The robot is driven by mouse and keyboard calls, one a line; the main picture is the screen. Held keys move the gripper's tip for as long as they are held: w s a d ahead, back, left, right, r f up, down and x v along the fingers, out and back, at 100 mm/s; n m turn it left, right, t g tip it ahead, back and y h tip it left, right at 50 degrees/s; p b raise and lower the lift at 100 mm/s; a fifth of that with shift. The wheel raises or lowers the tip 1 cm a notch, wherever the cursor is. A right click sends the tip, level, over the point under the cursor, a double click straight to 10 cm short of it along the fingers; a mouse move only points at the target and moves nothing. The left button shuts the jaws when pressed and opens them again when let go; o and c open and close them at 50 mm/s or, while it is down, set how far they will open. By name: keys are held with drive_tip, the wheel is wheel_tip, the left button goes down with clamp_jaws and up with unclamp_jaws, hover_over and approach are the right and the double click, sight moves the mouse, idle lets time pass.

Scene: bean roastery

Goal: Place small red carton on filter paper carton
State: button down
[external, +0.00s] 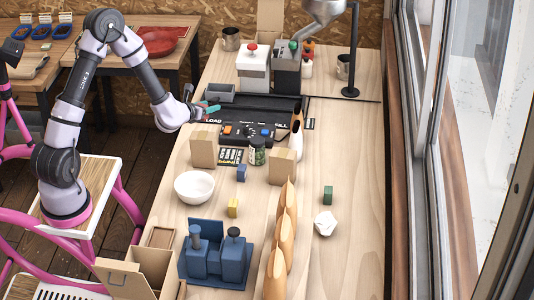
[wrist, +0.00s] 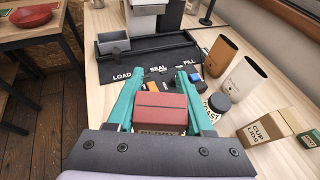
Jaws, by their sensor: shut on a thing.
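The small red carton (wrist: 160,112) is held between the teal fingertips of my gripper (wrist: 160,100) in the wrist view. In the external view my gripper (external: 206,108) is at the left edge of the long table, with a bit of red showing at its fingers. A plain tan carton (external: 203,151) stands on the table below it, with a visible gap. In the wrist view a tan carton with partly hidden lettering (wrist: 160,132) shows just under the red one; I take it for the filter paper carton.
The "CUP LIDS" carton (wrist: 262,131) stands to the right; in the external view a second tan carton (external: 282,167) stands there. A dark jar (external: 257,152), the sealing machine (external: 247,133) and a white bowl (external: 194,187) are close by. The table's right side is mostly clear.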

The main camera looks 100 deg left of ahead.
wheel_tip(320, 180, down, 7)
idle(0.4)
drive_tip(key=shift+f, duration=0.1)
drive_tip(key=shift+c, duration=1.4)
unclamp_jaws()
drive_tip(key=shift+f, duration=0.1)
drive_tip(key=v, duration=1.2)
